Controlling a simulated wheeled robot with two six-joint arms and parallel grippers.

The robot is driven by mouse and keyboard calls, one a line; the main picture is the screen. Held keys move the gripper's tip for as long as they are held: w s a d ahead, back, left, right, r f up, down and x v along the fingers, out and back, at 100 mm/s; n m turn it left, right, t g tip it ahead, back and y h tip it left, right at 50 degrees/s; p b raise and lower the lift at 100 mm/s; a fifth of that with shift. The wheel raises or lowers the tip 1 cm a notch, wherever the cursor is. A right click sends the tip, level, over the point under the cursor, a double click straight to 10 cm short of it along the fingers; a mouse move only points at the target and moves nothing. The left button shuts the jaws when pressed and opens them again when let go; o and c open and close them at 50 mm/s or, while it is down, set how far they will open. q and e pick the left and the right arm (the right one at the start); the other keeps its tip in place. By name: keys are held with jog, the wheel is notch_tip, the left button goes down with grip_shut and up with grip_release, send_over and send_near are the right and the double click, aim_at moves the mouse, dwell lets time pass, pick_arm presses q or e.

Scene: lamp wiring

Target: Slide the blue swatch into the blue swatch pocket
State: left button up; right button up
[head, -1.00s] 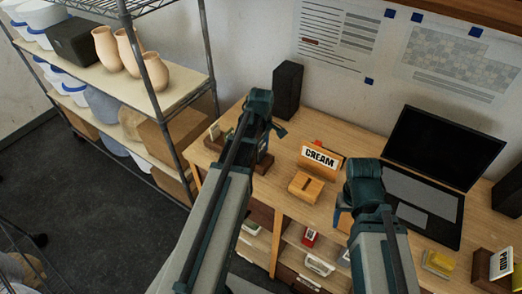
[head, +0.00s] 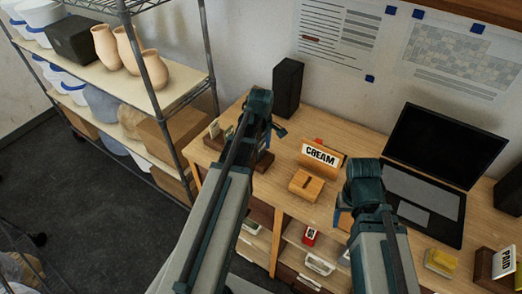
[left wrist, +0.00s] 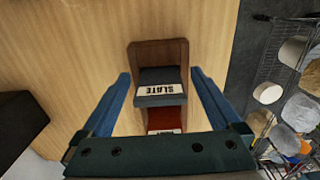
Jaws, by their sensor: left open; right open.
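In the left wrist view, a brown wooden holder (left wrist: 157,50) lies between my left fingers. It bears a dark slate-blue piece (left wrist: 160,78) labelled SLATE and a red piece (left wrist: 164,120) with a partly hidden label. My left gripper (left wrist: 160,74) is open, with one finger on each side of the slate-blue piece and gaps beside it. In the head view my left gripper (head: 272,130) hides most of that holder. My right gripper (head: 342,212) is over the desk's front, its fingers mostly hidden by the wrist. I cannot pick out a blue swatch or a blue pocket for certain.
A wooden stand labelled CREAM (head: 320,155) and a slotted wooden block (head: 306,185) sit mid-desk between my arms. A laptop (head: 430,155), a yellow item (head: 440,262) and a PAID stand (head: 497,263) are at right. A black speaker (head: 288,88) stands behind my left gripper.

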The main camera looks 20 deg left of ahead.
notch_tip(320, 180, up, 14)
jog(key=p, duration=1.3)
jog(key=shift+p, duration=0.4)
jog(key=shift+f, duration=0.1)
